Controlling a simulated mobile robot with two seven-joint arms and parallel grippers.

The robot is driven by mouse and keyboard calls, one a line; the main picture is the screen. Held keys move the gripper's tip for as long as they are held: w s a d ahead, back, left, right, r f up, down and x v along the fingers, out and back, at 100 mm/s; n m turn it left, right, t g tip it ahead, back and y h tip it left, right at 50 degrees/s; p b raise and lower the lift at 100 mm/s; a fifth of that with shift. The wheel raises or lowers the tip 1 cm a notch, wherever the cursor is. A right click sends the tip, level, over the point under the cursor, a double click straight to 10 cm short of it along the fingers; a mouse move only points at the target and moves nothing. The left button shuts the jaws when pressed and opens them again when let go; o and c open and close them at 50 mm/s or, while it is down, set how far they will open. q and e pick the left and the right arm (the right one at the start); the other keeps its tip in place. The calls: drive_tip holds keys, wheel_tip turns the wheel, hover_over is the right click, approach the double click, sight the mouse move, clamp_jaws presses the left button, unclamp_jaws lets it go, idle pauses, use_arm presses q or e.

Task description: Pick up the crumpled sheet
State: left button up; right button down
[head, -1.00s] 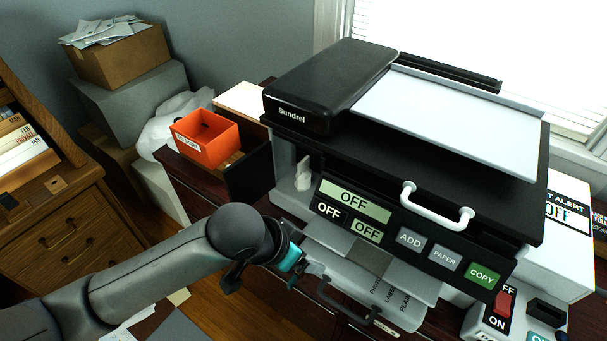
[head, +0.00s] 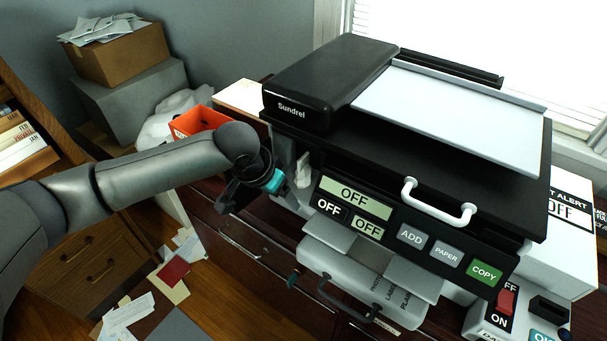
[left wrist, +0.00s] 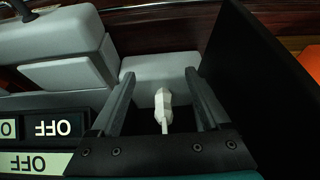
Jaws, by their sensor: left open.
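The crumpled sheet (head: 303,170) is a small white lump at the left side of the black and grey copier (head: 330,110), left of its display panel. In the left wrist view the crumpled sheet (left wrist: 163,108) stands up pale and narrow between my left gripper's two fingers, with a gap on each side. My left gripper (left wrist: 159,76) is open and empty. In the head view my left gripper (head: 285,184) is just left of the sheet, its fingers partly hidden by my wrist. My right gripper is not in view.
An orange bin (head: 200,121) stands behind my left forearm. A dark upright panel (left wrist: 260,75) is close to the right finger in the wrist view. The copier's button panel (head: 400,235) and a pale tray (head: 355,280) with a handle lie to the right.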

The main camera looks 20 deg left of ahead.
sight(297, 181)
use_arm(q)
drive_tip(key=shift+w+d+b, duration=0.2)
drive_tip(key=shift+w+d, duration=0.15)
drive_tip(key=shift+w, duration=0.6)
drive_tip(key=shift+w+d+b, duration=0.15)
drive_tip(key=shift+w+d, duration=0.25)
drive_tip(key=shift+w, duration=0.6)
drive_tip(key=shift+w+d+b, duration=0.2)
drive_tip(key=shift+w+d, duration=0.15)
drive_tip(key=shift+w, duration=0.6)
drive_tip(key=shift+w+f, duration=0.1)
drive_tip(key=shift+f, duration=0.45)
clamp_jaws()
